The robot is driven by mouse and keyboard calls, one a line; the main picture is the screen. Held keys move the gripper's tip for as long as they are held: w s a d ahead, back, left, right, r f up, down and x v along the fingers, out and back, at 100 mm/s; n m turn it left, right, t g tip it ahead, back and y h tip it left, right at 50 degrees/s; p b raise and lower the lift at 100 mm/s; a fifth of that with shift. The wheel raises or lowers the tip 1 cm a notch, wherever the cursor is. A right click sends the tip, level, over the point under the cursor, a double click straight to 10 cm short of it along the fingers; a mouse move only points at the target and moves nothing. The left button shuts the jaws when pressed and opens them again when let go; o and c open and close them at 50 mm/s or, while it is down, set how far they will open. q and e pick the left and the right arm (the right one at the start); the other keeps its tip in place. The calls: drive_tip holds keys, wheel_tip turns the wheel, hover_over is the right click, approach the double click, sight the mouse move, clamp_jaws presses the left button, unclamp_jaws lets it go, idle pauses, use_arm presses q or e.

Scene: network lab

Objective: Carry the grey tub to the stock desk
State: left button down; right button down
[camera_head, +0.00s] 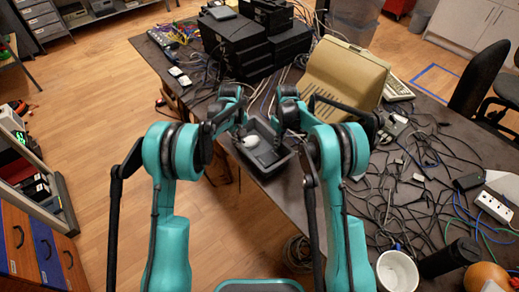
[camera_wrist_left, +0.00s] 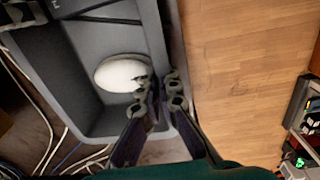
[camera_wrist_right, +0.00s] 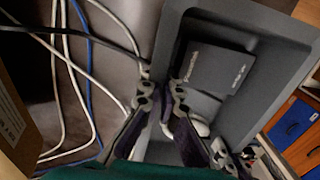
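The grey tub (camera_head: 243,156) is at the left edge of the dark, cluttered table. It holds a white rounded object (camera_wrist_left: 122,73) and a dark box with lettering (camera_wrist_right: 215,68). My left gripper (camera_head: 238,128) has its fingers on both sides of the tub's left wall, which shows between them in the left wrist view (camera_wrist_left: 158,82). My right gripper (camera_head: 282,122) straddles the opposite wall, also in the right wrist view (camera_wrist_right: 162,90). Both look closed on the rim. I cannot tell whether the tub's base touches the table. No desk is clearly identifiable as the stock desk.
Wooden floor (camera_head: 110,95) is open on the left; a drawer cabinet (camera_head: 35,245) stands there.

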use_arm(q)
drive_tip(key=shift+r, duration=0.15)
use_arm(e)
drive_tip(key=shift+r, duration=0.15)
